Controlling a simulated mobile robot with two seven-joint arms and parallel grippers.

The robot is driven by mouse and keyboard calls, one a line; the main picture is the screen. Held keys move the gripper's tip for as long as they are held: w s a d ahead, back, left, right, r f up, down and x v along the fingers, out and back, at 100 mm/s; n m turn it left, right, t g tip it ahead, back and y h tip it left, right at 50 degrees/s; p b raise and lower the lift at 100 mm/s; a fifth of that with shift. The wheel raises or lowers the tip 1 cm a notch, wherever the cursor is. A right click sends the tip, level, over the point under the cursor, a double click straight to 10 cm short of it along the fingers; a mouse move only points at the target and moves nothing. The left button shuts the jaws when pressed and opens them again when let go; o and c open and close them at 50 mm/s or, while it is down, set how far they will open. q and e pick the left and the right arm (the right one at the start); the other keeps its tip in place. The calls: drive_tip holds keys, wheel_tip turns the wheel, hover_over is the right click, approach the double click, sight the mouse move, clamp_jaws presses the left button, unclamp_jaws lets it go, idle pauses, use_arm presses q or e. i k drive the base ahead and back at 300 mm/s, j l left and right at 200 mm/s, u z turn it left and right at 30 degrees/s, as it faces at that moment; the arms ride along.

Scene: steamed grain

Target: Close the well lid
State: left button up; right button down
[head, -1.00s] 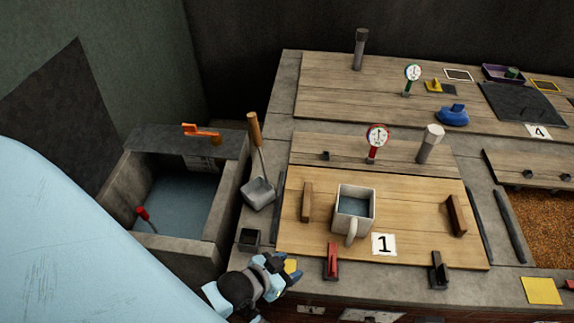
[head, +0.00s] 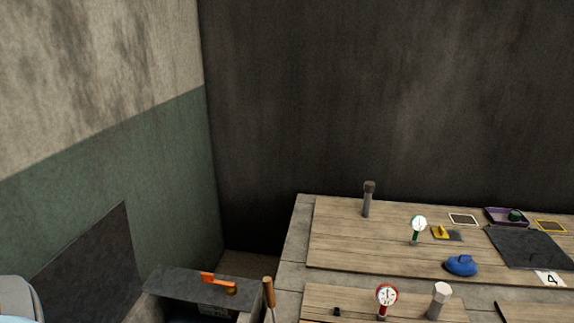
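The well (head: 152,308) is at the bottom left of the head view. Only its back part shows; the rest is cut off by the lower edge. A dark flat panel (head: 85,262), which looks like the raised well lid, stands upright along the well's left side near the green wall. Neither gripper is in view. A pale rounded part of mine shows at the lower left edge.
The worktable (head: 335,262) fills the lower right, with a red gauge (head: 386,297), a green gauge (head: 418,226) and a blue object (head: 461,265) on it. A wooden handle (head: 268,291) stands between well and table. Walls close off the back and left.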

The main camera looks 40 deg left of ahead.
sight(94, 278)
drive_tip(key=k+u, duration=0.15)
drive_tip(key=u, duration=1.8)
